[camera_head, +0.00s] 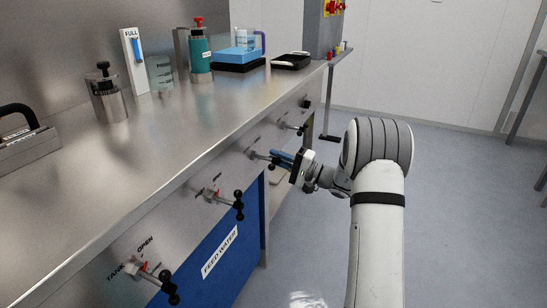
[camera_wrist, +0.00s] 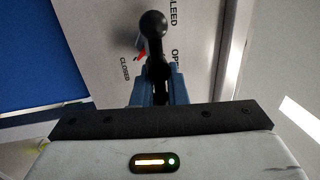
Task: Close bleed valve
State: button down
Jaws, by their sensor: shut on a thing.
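The bleed valve is on the front panel of the bench. In the wrist view its black handle (camera_wrist: 153,25) ends in a round knob, and the panel behind carries the words BLEED, OPEN and CLOSED. A small red pointer (camera_wrist: 141,56) shows left of the handle, on the side of the CLOSED label (camera_wrist: 125,68). My gripper (camera_wrist: 155,84) has its blue fingers on both sides of the handle, shut on it below the knob. In the head view my gripper (camera_head: 276,157) reaches the panel from the right and hides part of this valve.
Other valves line the panel: the tank valve (camera_head: 163,283), a middle valve (camera_head: 230,203) and a farther one (camera_head: 292,127). A blue FEED WATER panel (camera_head: 220,255) lies below. Bottles and trays stand on the metal bench top (camera_head: 150,140). The floor (camera_head: 460,200) to the right is clear.

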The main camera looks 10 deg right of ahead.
jog(key=shift+w+d+r+t, duration=0.15)
jog(key=shift+d+t, duration=0.15)
jog(key=shift+d, duration=0.15)
jog(key=c, duration=1.6)
grip_release()
jog(key=shift+f, duration=0.2)
jog(key=shift+o, duration=0.2)
jog(key=p+v, duration=0.1)
jog(key=v, duration=0.6)
jog(key=shift+s+d+p, duration=0.3)
jog(key=shift+p, duration=0.05)
